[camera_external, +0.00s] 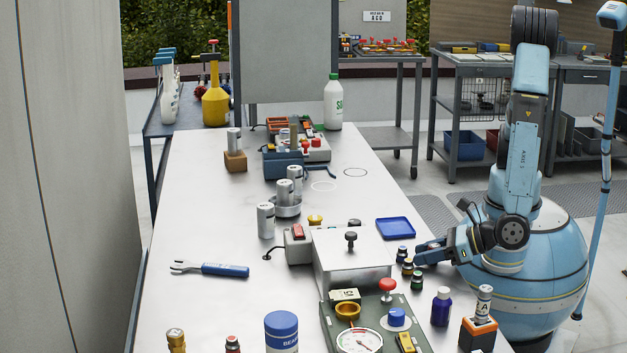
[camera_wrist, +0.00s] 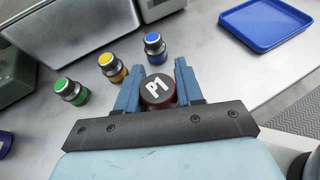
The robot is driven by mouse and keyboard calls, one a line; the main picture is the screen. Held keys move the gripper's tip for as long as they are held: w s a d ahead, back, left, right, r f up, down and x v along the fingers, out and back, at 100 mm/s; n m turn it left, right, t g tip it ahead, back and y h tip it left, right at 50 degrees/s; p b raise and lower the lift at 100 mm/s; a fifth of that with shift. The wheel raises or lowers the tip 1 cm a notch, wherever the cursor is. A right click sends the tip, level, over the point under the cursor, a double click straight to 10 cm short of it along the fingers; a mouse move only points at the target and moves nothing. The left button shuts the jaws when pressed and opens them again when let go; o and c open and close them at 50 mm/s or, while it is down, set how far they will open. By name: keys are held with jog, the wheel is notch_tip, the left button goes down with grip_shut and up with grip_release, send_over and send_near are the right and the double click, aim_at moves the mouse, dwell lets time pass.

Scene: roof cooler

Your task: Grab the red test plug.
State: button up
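The red test plug (camera_wrist: 157,92) has a dark face marked "P1" and a dark red rim. In the wrist view it is between the two blue fingers of my gripper (camera_wrist: 158,84), one finger on each side. The gaps beside it look very small, and I cannot tell whether the fingers press on it. In the external view my gripper (camera_external: 423,254) is low at the right edge of the table, beside the row of plugs. The red plug cannot be made out there.
In the wrist view, blue (camera_wrist: 154,45), yellow (camera_wrist: 112,67) and green (camera_wrist: 70,91) plugs stand in a row left of my gripper. A blue tray (camera_external: 395,228) lies behind them. A metal box (camera_external: 350,258) stands left, and a dark blue bottle (camera_external: 441,307) in front.

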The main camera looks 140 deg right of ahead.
jog(key=c, duration=0.5)
jog(key=shift+r, duration=0.1)
jog(key=shift+c, duration=0.2)
